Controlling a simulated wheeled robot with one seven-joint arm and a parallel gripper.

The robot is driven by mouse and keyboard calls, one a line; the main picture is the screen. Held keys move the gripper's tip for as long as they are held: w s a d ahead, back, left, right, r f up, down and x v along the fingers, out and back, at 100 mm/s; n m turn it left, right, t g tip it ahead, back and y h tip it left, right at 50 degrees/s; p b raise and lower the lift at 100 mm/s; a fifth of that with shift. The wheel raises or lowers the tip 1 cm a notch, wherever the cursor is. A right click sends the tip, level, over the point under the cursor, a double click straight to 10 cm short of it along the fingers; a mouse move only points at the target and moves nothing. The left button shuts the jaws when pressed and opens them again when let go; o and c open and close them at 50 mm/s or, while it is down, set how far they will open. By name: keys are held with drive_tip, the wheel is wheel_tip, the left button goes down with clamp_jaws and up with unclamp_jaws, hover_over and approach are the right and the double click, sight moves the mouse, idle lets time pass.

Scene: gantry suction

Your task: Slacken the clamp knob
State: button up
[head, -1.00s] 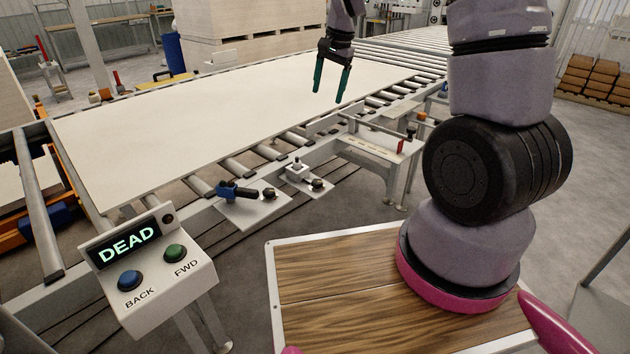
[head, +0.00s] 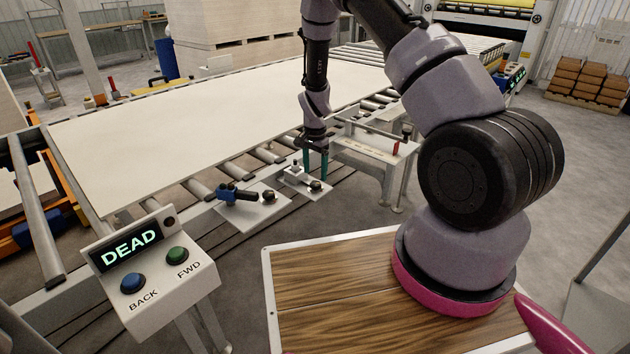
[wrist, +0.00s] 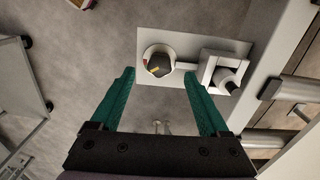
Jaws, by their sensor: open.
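My gripper (head: 316,176) is open, with green fingers pointing down just above the knob. In the wrist view the open gripper (wrist: 159,74) has its fingertips on either side of the knob, with gaps; I cannot tell the exact height left.
A second plate with a blue lever (head: 237,193) and black knob (head: 268,196) stands to the left. The conveyor with a large pale board (head: 200,120) lies behind. A grey bench (head: 370,147) is close on the right. A control box (head: 155,262) reads "DEAD".

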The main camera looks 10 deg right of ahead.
sight(315, 183)
drive_tip(key=shift+f, duration=2.1)
clamp_jaws()
drive_tip(key=shift+n, duration=0.3)
drive_tip(key=n, duration=0.3)
drive_tip(key=shift+n, duration=1.8)
